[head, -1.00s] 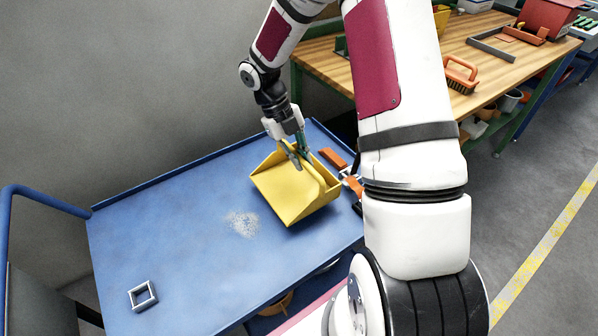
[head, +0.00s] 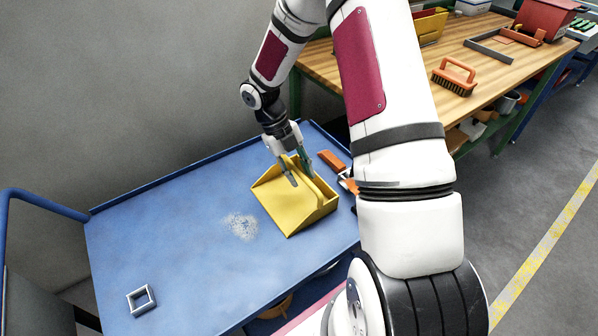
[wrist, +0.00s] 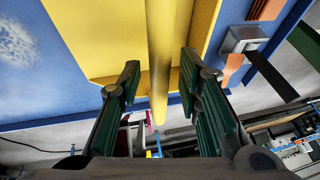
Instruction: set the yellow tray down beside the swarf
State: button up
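The yellow tray (head: 292,212), shaped like a dustpan with a raised handle, sits on the blue cart top (head: 170,245), apparently flat. It is just right of the swarf (head: 240,225), a pale speckled patch, with a small bare gap between. My gripper (head: 299,178) is over the back of the tray, its fingers spread. In the wrist view the two green-padded fingers stand on either side of the yellow handle (wrist: 160,60), with gaps visible at both sides. The swarf (wrist: 15,45) also shows at that view's upper left.
A small square metal frame (head: 141,299) lies at the cart's near left. An orange item (head: 331,161) lies close behind the tray, with other small parts partly hidden by my arm. A wooden bench (head: 470,60) with a brush (head: 455,77) stands behind. The cart's left side is mostly clear.

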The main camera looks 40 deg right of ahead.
jog(key=shift+r, duration=0.1)
jog(key=v, duration=1.2)
jog(key=s+a+r+m+t, duration=0.2)
jog(key=s+a+r+m, duration=0.15)
jog(key=r+m, duration=0.5)
jog(key=s+a+r+m+t, duration=0.2)
jog(key=s+r+m, duration=0.1)
jog(key=s+m, duration=0.4)
jog(key=s+a+r+m+t+y, duration=0.1)
jog(key=s+a+r+m+t, duration=0.1)
jog(key=s+m, duration=0.5)
jog(key=s+a+r+m+t+y, duration=0.1)
jog(key=s+a+r+m+t, duration=0.1)
jog(key=s+m, duration=0.5)
jog(key=shift+s+a+r+m+t, duration=0.3)
jog(key=shift+a+r+m, duration=0.75)
jog(key=shift+m, duration=2)
jog(key=shift+d+r, duration=0.2)
